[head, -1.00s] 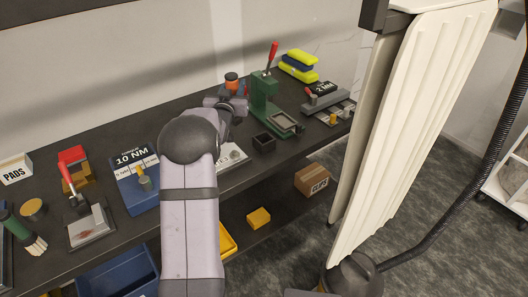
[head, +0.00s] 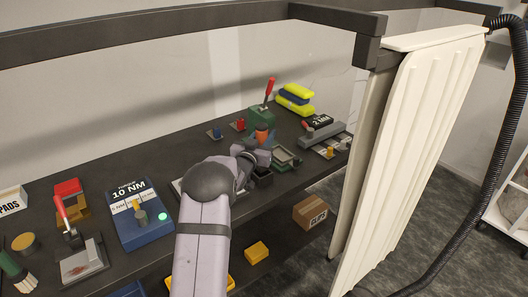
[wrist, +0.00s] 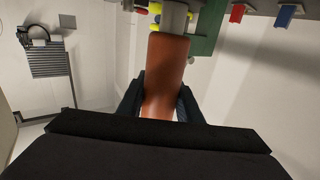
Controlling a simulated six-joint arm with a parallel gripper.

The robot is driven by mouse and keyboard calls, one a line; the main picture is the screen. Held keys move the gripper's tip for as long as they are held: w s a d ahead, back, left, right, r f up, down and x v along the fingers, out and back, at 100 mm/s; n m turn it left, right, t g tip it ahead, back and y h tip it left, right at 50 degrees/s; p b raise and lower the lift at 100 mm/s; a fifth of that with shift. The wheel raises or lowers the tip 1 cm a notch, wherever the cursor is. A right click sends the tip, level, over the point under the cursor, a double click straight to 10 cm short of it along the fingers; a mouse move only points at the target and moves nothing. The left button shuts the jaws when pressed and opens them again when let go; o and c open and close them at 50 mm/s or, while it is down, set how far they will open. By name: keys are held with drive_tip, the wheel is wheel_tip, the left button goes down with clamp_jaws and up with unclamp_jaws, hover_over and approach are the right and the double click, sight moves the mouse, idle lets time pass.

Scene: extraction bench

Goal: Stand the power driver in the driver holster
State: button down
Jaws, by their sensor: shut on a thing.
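The power driver, an orange-brown cylinder with a dark end (head: 262,128), is held by my gripper (head: 262,148) in front of the green press. In the wrist view the orange body (wrist: 165,75) lies between the two dark fingers of my gripper (wrist: 160,100), which are shut on it. Its far end is partly lost against grey and yellow parts. A small black open box (head: 262,179) stands on the bench just below my gripper, partly hidden by my arm. I cannot tell for sure which thing is the driver holster.
The green press (head: 262,116) with a red lever stands behind the driver. Small blue (head: 215,133) and red (head: 239,125) blocks sit at the back. A blue torque unit (head: 140,222) is left, a grey fixture (head: 322,134) right. A cream panel (head: 410,150) stands at the right.

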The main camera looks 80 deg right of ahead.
drive_tip(key=shift+f+p, duration=0.95)
drive_tip(key=shift+f, duration=1.9)
drive_tip(key=c, duration=1.3)
unclamp_jaws()
drive_tip(key=shift+f, duration=0.15)
drive_tip(key=shift+o, duration=0.2)
drive_tip(key=shift+r, duration=0.2)
drive_tip(key=shift+w+a+f+b, duration=0.1)
drive_tip(key=shift+a+b, duration=0.15)
drive_tip(key=shift+a, duration=0.15)
drive_tip(key=shift+w+a+f+b, duration=0.1)
drive_tip(key=shift+a+b, duration=0.15)
drive_tip(key=shift+a, duration=0.15)
drive_tip(key=w+a+b, duration=0.2)
drive_tip(key=a+b, duration=0.2)
drive_tip(key=a, duration=0.6)
drive_tip(key=shift+a+r, duration=0.15)
